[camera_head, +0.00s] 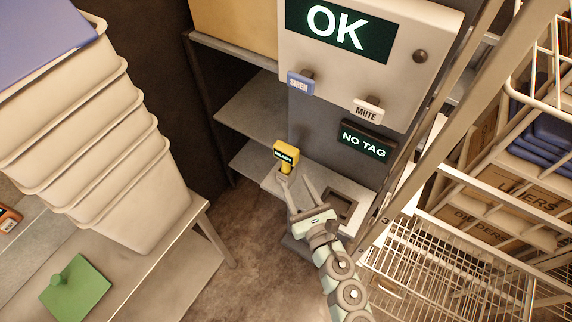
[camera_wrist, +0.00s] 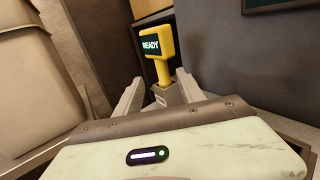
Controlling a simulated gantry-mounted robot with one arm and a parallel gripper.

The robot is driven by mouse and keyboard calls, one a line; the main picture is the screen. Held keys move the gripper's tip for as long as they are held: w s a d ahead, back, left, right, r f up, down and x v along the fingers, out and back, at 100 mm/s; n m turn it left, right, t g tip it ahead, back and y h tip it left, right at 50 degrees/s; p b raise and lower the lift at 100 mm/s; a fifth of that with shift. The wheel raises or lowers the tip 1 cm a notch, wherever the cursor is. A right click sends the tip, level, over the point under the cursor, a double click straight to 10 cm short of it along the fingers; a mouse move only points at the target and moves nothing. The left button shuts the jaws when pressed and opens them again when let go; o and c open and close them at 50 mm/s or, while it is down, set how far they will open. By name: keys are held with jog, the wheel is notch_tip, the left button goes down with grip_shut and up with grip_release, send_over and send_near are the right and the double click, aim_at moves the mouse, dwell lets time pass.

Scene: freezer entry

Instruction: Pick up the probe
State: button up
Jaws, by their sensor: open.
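The probe (camera_head: 286,154) is yellow with a dark display and stands upright on a small pale ledge below the control panel. In the wrist view the probe (camera_wrist: 156,45) shows "READY" on its display, and its stem goes down into a grey holder (camera_wrist: 172,92). My gripper (camera_head: 299,183) is open and empty, with its fingers pointing at the probe. In the wrist view my gripper (camera_wrist: 158,92) has one finger on each side of the holder, below the probe's head. I cannot tell whether the fingers touch anything.
A control panel (camera_head: 405,50) reads "OK", with SIREN and MUTE knobs below; a small display (camera_head: 365,142) reads "NO TAG". Stacked white bins (camera_head: 90,130) and a green lidded piece (camera_head: 75,288) are at left. Wire racks (camera_head: 450,270) and a slanted post crowd the right.

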aim_at(288, 166)
jog(key=x, duration=0.3)
jog(key=shift+s+r, duration=0.1)
jog(key=shift+r, duration=0.05)
jog(key=x, duration=0.1)
jog(key=p+x, duration=0.1)
jog(key=x, duration=0.1)
jog(key=p+x, duration=0.1)
jog(key=x, duration=0.1)
jog(key=shift+d+f, duration=0.2)
jog(key=shift+f, duration=0.1)
jog(key=shift+w+a+f, duration=0.2)
jog(key=shift+w, duration=0.35)
jog(key=shift+c, duration=0.4)
grip_shut()
